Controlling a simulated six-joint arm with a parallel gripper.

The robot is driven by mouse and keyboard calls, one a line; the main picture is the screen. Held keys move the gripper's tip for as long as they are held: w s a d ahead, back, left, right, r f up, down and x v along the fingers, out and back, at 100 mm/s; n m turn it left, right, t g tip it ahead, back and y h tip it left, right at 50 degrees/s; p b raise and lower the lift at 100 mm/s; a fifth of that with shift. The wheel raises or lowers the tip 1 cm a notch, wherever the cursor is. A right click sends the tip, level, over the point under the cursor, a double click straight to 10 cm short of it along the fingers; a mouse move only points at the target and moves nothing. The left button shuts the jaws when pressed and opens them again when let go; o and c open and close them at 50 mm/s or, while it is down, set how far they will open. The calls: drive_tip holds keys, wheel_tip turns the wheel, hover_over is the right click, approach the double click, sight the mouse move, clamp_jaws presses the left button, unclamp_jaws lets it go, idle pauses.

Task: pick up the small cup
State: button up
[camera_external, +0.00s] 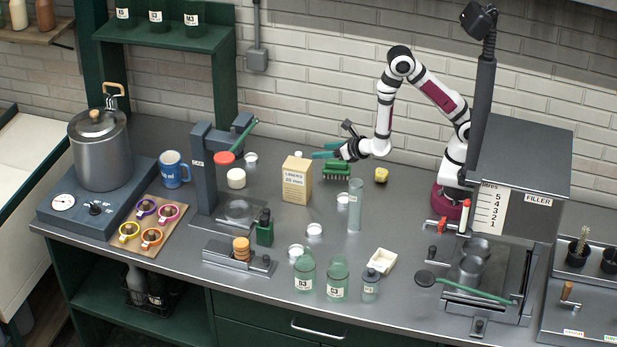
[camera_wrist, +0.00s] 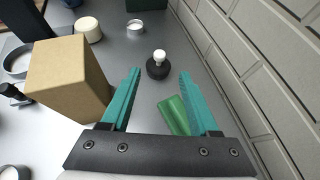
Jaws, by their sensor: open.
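Several small pale round pieces stand on the grey worktop; I cannot tell for sure which is the small cup. A shallow, ring-like one (camera_external: 251,158) stands right of the green-handled press, and also shows in the wrist view (camera_wrist: 136,26). A taller white one (camera_external: 236,178) is nearby (camera_wrist: 88,28). Others stand at the middle (camera_external: 314,230), behind the green jars (camera_external: 295,250) and beside the clear tube (camera_external: 342,199). My gripper (camera_external: 326,151) is open, teal fingers pointing left above the worktop near the wall. Nothing is between the fingertips (camera_wrist: 158,75).
A cardboard box (camera_external: 296,182) stands close to my gripper, at left in the wrist view (camera_wrist: 68,75). A green brush (camera_external: 337,170) lies below the gripper. A black base with white knob (camera_wrist: 158,65) stands ahead. The brick wall (camera_wrist: 260,60) is close at right.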

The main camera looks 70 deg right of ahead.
drive_tip(key=o, duration=0.4)
drive_tip(key=shift+o, duration=0.2)
drive_tip(key=s+d+r+m+g+h, duration=0.2)
drive_tip(key=d+r+m+g+h, duration=0.35)
drive_tip(key=m, duration=0.75)
drive_tip(key=r+m+g+y, duration=0.2)
drive_tip(key=m+g+y, duration=0.6)
drive_tip(key=m, duration=1.6)
hover_over(343, 200)
drive_tip(key=d, duration=0.1)
drive_tip(key=t+y, duration=0.2)
drive_tip(key=f, duration=1)
drive_tip(key=a+f, duration=0.1)
drive_tip(key=f, duration=0.5)
